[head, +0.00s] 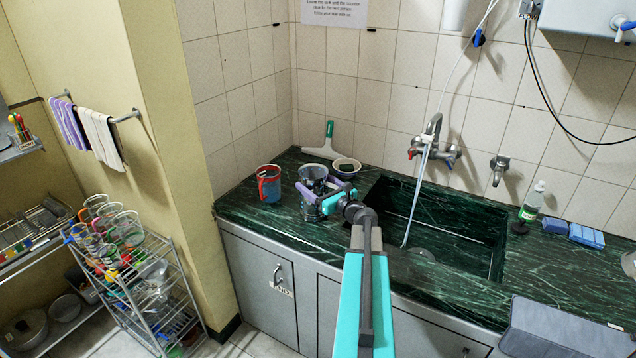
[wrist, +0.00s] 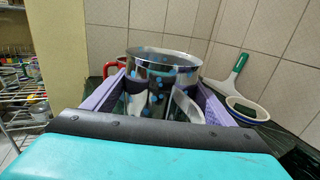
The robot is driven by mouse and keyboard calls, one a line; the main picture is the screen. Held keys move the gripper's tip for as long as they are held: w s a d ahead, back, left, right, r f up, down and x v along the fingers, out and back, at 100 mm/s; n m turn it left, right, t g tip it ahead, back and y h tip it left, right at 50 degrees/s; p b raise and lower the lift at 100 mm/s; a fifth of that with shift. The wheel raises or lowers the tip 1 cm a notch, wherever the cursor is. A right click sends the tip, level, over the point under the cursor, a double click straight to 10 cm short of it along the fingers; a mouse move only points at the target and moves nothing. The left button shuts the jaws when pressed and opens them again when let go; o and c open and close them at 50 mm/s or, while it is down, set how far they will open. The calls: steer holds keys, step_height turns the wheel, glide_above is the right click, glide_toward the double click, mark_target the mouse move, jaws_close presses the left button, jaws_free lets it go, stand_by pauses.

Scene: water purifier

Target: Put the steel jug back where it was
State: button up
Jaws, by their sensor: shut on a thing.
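The steel jug (head: 313,175) is a shiny metal vessel at the left part of the dark green counter (head: 255,208), left of the sink. My gripper (head: 322,190), with purple fingers, is shut on it. In the wrist view the jug (wrist: 165,68) stands upright between the two fingers, with its open rim up and its handle facing me. Its base is hidden, so I cannot tell whether it touches the counter.
A red-and-blue mug (head: 269,184) stands close left of the jug. A bowl (head: 346,167) and a green-handled squeegee (head: 326,143) are close behind it on the right. The sink (head: 440,215) lies to the right. The tiled wall is behind.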

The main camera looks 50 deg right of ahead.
steer(key=shift+f, duration=0.15)
steer(key=o, duration=1.9)
steer(key=shift+c, duration=0.2)
steer(key=shift+s+r, duration=0.1)
steer(key=shift+r, duration=0.1)
steer(key=shift+s+f, duration=0.1)
steer(key=shift+s, duration=0.25)
steer(key=s+a+b, duration=0.1)
steer(key=s+b, duration=0.3)
steer(key=s, duration=0.7)
steer(key=shift+a, duration=0.4)
